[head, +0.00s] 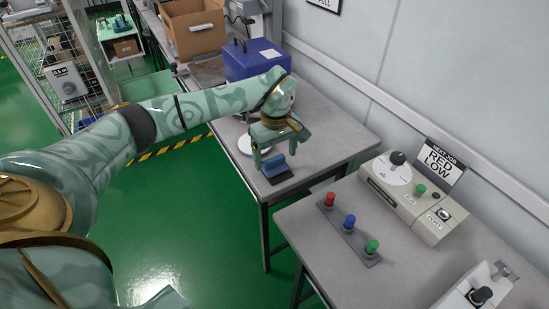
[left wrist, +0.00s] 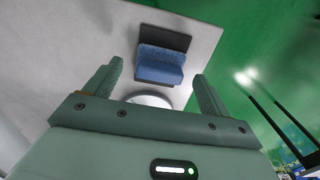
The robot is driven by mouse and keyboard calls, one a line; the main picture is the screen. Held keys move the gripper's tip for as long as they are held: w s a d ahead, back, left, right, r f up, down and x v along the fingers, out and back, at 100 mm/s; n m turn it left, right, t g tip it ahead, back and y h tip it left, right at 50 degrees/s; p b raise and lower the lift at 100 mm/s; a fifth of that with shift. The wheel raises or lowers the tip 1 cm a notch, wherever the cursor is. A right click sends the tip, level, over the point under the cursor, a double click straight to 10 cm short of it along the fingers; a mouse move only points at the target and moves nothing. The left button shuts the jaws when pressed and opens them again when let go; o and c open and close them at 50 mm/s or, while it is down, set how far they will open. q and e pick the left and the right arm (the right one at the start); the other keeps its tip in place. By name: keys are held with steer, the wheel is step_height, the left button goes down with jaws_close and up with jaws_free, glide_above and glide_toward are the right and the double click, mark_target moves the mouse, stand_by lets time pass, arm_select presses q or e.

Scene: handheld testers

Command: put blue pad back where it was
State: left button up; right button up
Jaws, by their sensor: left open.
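The blue pad (head: 274,165) sits on a dark base (head: 281,178) near the front corner of the far grey table. In the left wrist view the blue pad (left wrist: 160,65) lies ahead of the jaws, with the dark base (left wrist: 165,38) showing beyond it. My left gripper (head: 275,152) is above and close to the pad, its fingers apart. In the left wrist view the open left gripper (left wrist: 158,85) has nothing between its fingertips. Whether a finger touches the pad cannot be told. My right gripper is not in view.
A round white disc (left wrist: 149,99) is partly hidden behind my gripper. A blue case (head: 250,62) and cardboard box (head: 193,27) stand farther back. The nearer table holds a strip with red, blue and green pegs (head: 348,228) and a control box (head: 405,200). A gap separates the tables.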

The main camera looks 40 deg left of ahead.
mark_target(275, 159)
arm_select(q)
step_height(275, 159, up, 10)
steer(key=p, duration=0.3)
steer(key=shift+f, duration=0.15)
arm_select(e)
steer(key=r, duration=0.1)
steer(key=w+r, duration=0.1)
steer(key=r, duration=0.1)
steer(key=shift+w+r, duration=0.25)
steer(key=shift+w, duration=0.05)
arm_select(q)
steer(key=shift+s+f, duration=0.1)
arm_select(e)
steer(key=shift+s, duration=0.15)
